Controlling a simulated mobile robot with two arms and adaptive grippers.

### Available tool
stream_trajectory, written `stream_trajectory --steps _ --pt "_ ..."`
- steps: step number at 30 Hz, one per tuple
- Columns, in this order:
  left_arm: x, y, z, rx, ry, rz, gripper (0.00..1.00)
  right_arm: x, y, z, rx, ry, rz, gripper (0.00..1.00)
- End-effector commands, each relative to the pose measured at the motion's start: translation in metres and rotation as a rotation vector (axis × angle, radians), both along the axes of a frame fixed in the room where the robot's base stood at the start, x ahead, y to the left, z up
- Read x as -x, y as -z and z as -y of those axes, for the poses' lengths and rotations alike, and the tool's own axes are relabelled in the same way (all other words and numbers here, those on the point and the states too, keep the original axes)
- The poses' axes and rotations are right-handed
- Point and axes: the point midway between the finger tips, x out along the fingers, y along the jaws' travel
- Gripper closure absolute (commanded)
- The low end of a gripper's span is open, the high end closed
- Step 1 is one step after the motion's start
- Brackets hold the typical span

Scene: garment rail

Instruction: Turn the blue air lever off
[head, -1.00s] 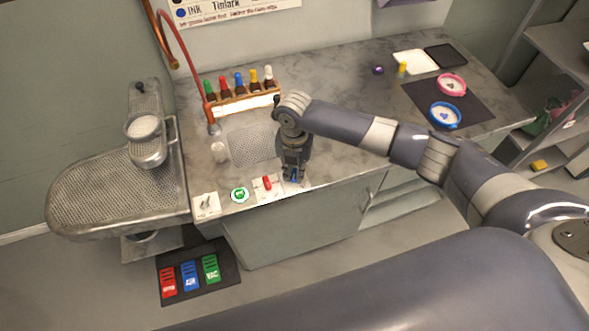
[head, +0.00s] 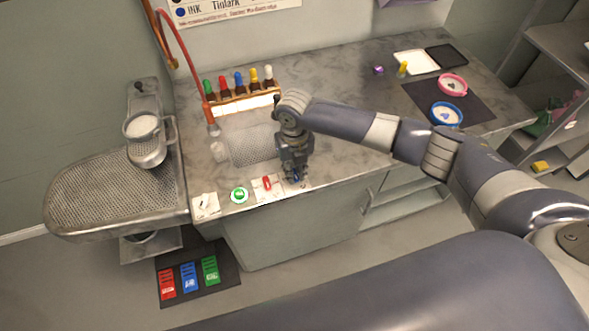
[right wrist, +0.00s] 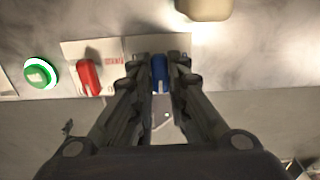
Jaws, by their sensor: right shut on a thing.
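The blue air lever (right wrist: 159,72) stands on a pale plate at the counter's front edge, between my right gripper's fingers in the right wrist view. My right gripper (right wrist: 161,62) is shut on the lever. In the head view the right gripper (head: 297,181) points down at the front edge and mostly hides the lever. A red lever (right wrist: 88,77) on its own plate stands just left of it, and it also shows in the head view (head: 267,183). My left gripper is not in view.
A round green button (head: 239,195) and a white switch plate (head: 205,206) sit further left along the edge. A rack of colored bottles (head: 247,103) stands behind the arm. Red, blue and green pedals (head: 190,277) lie on the floor mat.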

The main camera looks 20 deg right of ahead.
Motion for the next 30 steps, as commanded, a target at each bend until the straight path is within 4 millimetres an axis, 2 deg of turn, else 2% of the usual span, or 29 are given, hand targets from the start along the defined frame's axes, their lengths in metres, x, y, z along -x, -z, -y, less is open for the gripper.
stream_trajectory --steps 10,11,13,24,26,30 --pt "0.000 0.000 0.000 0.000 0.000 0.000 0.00 0.000 -0.001 0.000 0.000 -0.006 0.001 1.00" --pt "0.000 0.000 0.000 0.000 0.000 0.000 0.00 0.000 -0.001 0.000 0.000 -0.006 0.001 0.81" --pt "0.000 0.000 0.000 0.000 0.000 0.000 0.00 0.000 -0.001 0.000 0.000 -0.005 0.001 0.65" --pt "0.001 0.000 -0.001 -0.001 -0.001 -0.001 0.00 0.000 -0.003 0.000 0.000 -0.003 0.001 0.65" --pt "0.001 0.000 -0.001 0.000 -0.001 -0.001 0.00 -0.001 -0.008 0.000 0.000 -0.004 0.002 0.65" --pt "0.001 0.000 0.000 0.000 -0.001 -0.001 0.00 -0.001 -0.030 0.000 0.000 -0.004 0.004 0.65"
